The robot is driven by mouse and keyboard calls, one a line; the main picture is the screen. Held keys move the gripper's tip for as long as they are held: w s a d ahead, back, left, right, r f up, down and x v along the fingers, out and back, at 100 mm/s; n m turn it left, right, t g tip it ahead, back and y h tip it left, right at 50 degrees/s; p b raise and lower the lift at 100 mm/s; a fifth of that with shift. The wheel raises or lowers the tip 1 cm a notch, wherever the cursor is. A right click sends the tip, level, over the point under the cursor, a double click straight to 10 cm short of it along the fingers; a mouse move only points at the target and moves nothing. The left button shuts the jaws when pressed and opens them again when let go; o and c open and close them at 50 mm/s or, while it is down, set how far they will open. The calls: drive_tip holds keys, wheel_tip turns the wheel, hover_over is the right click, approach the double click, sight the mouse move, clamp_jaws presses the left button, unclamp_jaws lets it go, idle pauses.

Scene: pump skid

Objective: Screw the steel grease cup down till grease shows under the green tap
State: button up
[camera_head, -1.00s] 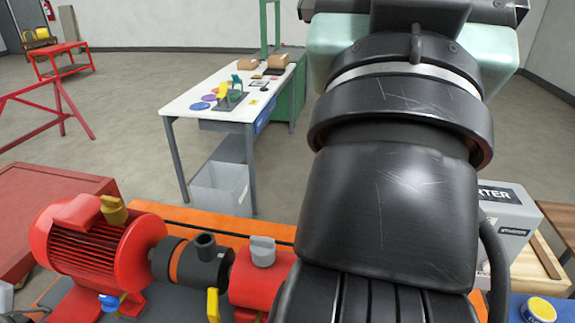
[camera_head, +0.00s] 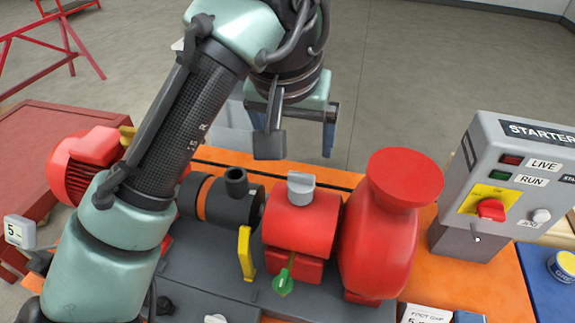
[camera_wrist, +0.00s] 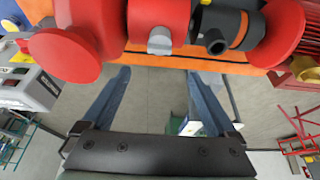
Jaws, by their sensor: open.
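The steel grease cup (camera_head: 301,187) is a grey winged cap on top of the red bearing housing (camera_head: 300,225). It also shows in the wrist view (camera_wrist: 161,41), just beyond and between my fingertips. The green tap (camera_head: 284,282) sits low on the front of that housing. I cannot make out any grease under it. My gripper (camera_head: 298,150) is open and empty. It hangs behind and above the cup in the head view, apart from it. The wrist view shows its two fingers (camera_wrist: 158,76) wide apart with floor between them.
A dark cup (camera_head: 236,181) stands on the coupling left of the housing, with a yellow lever (camera_head: 246,252) below. The large red pump casing (camera_head: 380,225) rises close on the right. The grey starter box (camera_head: 505,190) stands farther right. A blue surface with a grease tin (camera_head: 563,267) is at far right.

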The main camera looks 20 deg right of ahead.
sight(301, 175)
drive_tip(key=p+x, duration=0.1)
drive_tip(key=x, duration=1)
drive_tip(key=shift+w+d+f+p, duration=0.15)
drive_tip(key=shift+d+f+p, duration=0.1)
drive_tip(key=shift+p, duration=0.15)
drive_tip(key=c, duration=1.4)
drive_tip(key=shift+o, duration=0.2)
drive_tip(key=shift+a+m, duration=0.1)
drive_tip(key=shift+m, duration=0.2)
